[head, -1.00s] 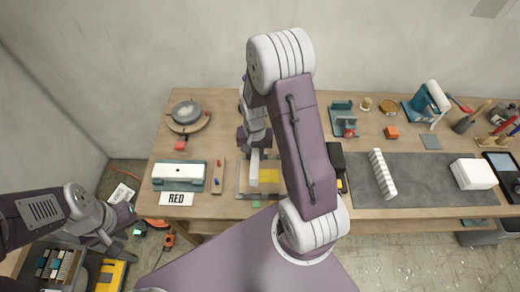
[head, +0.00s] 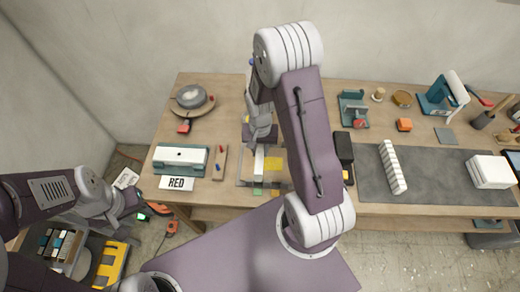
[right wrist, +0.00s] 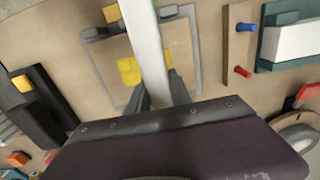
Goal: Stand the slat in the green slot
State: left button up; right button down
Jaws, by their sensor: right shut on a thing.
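My right gripper (head: 259,140) is shut on a long white slat (head: 259,163), above a grey-framed area of the table. The slat also shows in the right wrist view (right wrist: 147,50), between the dark fingers (right wrist: 157,97). In the head view, a small green patch (head: 257,190) lies at the table's front edge, just in front of the slat's near end. I cannot tell whether the slat touches anything below. A yellow patch (head: 273,163) lies right of the slat. My left gripper (head: 130,200) hangs off the table at the left; its jaws are unclear.
A narrow board with red and blue pegs (head: 219,162) and a teal-and-white block (head: 180,157) stand left of the frame. A black box (head: 344,150) stands right of it, beyond my right arm. A striped white bar (head: 392,167) lies on a dark mat (head: 430,190).

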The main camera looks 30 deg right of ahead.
aim_at(260, 147)
notch_tip(260, 147, down, 2)
jog(key=shift+a+f+b, duration=0.1)
jog(key=shift+b, duration=0.5)
jog(key=shift+f+b, duration=1.1)
jog(key=shift+f, duration=0.45)
jog(key=shift+f, duration=0.3)
jog(key=c, duration=1.1)
grip_release()
notch_tip(260, 147, up, 9)
jog(key=shift+r, duration=0.1)
